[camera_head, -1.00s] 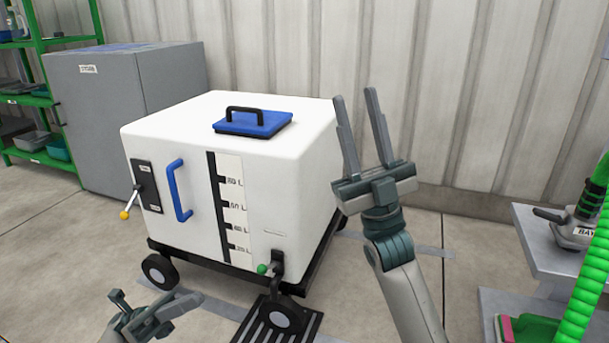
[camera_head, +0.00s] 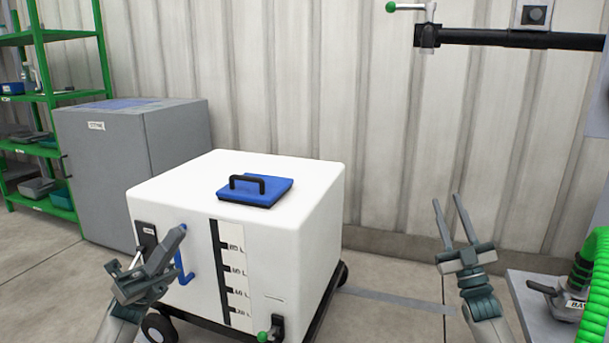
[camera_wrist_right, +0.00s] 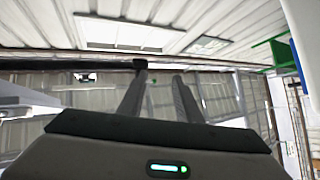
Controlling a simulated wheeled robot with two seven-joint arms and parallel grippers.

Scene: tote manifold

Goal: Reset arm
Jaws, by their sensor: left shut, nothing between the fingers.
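My left gripper (camera_head: 173,243) is in front of the white tote's front face in the head view, fingers pointing up and to the right. It is shut and empty, and it partly hides the blue side handle (camera_head: 183,265). My right gripper (camera_head: 447,200) is raised to the right of the tote, fingers pointing up, apart and with nothing between them. Its two fingers also show in the right wrist view (camera_wrist_right: 158,98) with a clear gap. The white tote (camera_head: 315,200) stands on a wheeled black base, with a blue lid (camera_head: 262,196) on top.
A grey cabinet (camera_head: 175,135) and green shelving (camera_head: 102,60) stand at the left. A black pipe with a green-tipped valve (camera_head: 500,38) juts in at upper right. A grey bench (camera_head: 530,305) with a green hose (camera_head: 597,275) is at lower right. Floor between tote and bench looks clear.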

